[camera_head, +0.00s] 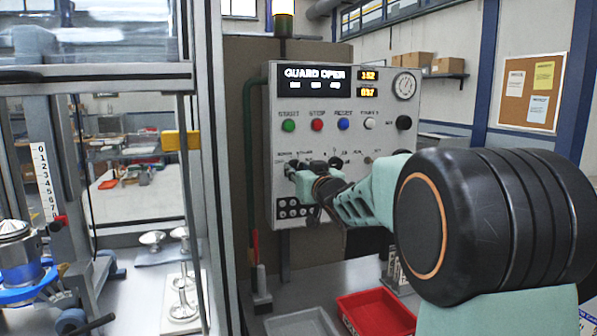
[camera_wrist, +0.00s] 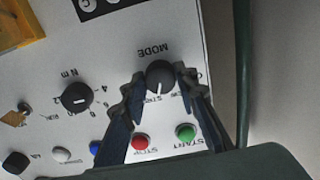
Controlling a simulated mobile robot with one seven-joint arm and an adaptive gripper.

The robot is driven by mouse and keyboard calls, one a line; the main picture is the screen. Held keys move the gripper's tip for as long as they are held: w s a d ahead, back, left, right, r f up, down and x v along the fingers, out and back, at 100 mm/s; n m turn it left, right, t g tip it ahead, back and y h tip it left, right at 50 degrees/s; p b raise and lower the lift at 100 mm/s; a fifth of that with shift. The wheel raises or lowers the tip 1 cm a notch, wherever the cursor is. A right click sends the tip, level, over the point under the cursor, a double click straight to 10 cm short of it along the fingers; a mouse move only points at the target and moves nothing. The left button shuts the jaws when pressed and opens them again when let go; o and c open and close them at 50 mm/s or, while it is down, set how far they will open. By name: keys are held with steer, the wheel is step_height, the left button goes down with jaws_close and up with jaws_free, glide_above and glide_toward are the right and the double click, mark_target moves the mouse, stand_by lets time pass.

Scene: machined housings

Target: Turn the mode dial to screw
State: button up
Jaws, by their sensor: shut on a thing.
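The mode dial (camera_wrist: 159,73) is a round black knob with a white pointer line, under upside-down MODE lettering in the wrist view. Its pointer aims down in that picture, towards the button row. My gripper (camera_wrist: 161,84) is shut on the dial, one dark finger at each side. The small position labels around the dial are partly covered by the fingers and too blurred to read. In the head view my gripper (camera_head: 300,172) is at the lower left of the control panel (camera_head: 385,135) and largely hides the dial.
Green (camera_wrist: 186,132), red (camera_wrist: 140,141) and blue buttons lie close to my fingers in the wrist view. A second black dial (camera_wrist: 76,97) marked Nm is beside the mode dial. The panel display (camera_head: 314,79) reads GUARD OPEN. A red tray (camera_head: 378,312) lies below the panel.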

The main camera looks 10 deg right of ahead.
steer(key=shift+f+n+b, duration=0.1)
steer(key=shift+n+b, duration=0.2)
steer(key=shift+d+n+b, duration=0.1)
steer(key=shift+n+b, duration=2.4)
steer(key=shift+n, duration=1.6)
steer(key=o, duration=1.2)
steer(key=shift+c, duration=0.2)
steer(key=s+d, duration=0.1)
steer(key=s, duration=0.6)
steer(key=shift+s+d, duration=0.2)
